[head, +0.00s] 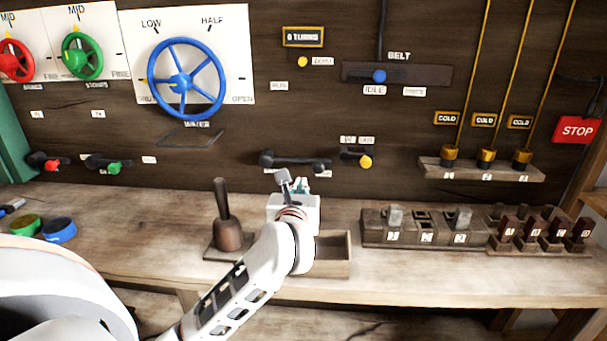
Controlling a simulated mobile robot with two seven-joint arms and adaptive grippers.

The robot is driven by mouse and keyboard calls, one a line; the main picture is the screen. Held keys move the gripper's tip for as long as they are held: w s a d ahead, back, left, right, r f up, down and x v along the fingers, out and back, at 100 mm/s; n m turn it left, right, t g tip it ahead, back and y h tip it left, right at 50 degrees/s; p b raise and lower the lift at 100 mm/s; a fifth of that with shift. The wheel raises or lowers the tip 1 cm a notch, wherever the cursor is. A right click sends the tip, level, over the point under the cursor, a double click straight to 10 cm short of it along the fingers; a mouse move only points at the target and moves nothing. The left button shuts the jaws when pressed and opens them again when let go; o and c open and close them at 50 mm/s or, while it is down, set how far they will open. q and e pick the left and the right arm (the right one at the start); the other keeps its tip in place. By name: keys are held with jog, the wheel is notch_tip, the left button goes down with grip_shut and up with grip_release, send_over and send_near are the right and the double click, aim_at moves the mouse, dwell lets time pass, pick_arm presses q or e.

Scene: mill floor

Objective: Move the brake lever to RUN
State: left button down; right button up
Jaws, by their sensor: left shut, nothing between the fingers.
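A black lever (293,160) lies roughly level on the dark wooden panel, with a rounded end at each side. Small white labels sit near its ends, too small to read, so I cannot confirm that it is the brake lever. A yellow-knobbed lever (357,156) is just right of it, with two small labels above. My left gripper (291,185) is shut and empty, below the black lever in the picture and apparently apart from it. My left arm hides part of the bench. My right gripper is not in view.
A dark handbell (226,230) and an open wooden box (333,254) stand beside my left arm. Wooden racks with blocks (415,236) fill the bench at right. The blue wheel (186,80) and belt lever (379,76) are above. A red STOP sign (577,130) is at far right.

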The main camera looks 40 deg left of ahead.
pick_arm(q)
jog(key=shift+b+x, duration=0.75)
jog(key=shift+x, duration=4.25)
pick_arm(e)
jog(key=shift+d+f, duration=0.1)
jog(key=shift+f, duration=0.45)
pick_arm(q)
jog(key=shift+r, duration=0.15)
